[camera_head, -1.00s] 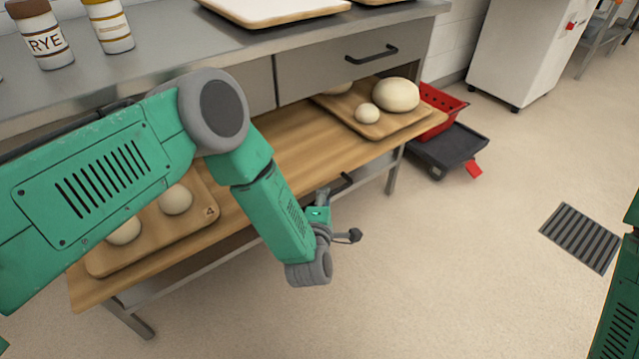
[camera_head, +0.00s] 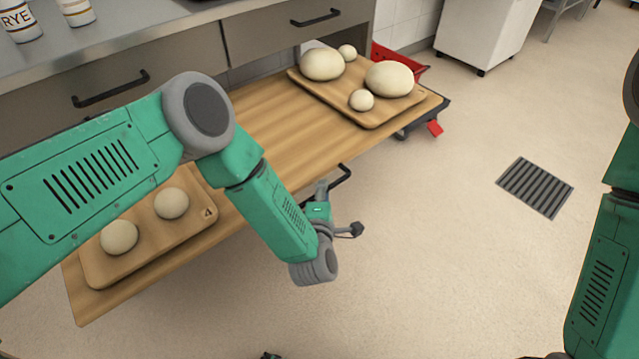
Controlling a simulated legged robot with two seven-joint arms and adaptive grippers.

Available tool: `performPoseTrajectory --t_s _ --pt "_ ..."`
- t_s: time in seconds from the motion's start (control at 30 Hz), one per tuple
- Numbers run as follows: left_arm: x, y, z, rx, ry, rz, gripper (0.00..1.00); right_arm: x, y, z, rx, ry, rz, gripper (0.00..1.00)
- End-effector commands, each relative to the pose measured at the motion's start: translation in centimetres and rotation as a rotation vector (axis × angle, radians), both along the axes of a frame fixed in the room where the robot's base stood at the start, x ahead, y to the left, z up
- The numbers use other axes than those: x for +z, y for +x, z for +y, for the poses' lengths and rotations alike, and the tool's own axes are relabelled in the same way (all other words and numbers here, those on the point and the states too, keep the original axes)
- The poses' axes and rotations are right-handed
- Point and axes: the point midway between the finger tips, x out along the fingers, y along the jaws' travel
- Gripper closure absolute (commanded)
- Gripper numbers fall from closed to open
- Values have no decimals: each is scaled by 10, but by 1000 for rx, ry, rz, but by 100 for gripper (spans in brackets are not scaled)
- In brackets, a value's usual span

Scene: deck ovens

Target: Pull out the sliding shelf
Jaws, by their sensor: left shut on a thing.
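The sliding shelf (camera_head: 265,129) is a wooden board under the steel counter, drawn out well past the drawer fronts. A black bar handle (camera_head: 339,180) sits at its front edge.
A board with several dough balls (camera_head: 370,118) lies on the shelf's right part, another board with dough (camera_head: 205,228) on its left. Drawers (camera_head: 285,38) with black handles are above. A red crate (camera_head: 397,58) stands behind. The floor in front is clear, with a drain grate (camera_head: 535,187).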

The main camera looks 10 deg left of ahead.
Motion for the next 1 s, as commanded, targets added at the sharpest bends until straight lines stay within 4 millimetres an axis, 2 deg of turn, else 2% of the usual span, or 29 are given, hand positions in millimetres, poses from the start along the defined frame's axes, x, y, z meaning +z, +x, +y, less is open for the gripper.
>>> performPoseTrajectory --t_s 0.4,0.43,0.47,0.5,0.83,1.0 --pt "-4 -3 0 1 2 11 100 0 0 0 0 0 0 60" --pt "-4 -3 0 1 2 11 81 0 0 0 0 0 0 60" --pt "-4 -3 0 1 2 11 70 0 0 0 0 0 0 60" --pt "-4 -3 0 1 2 10 68 0 0 0 0 0 0 60" --pt "0 -4 -2 1 1 2 68 1 -2 0 -1 0 -2 60" --pt "2 -25 -5 -2 0 6 68 1 -2 0 0 0 -2 60"
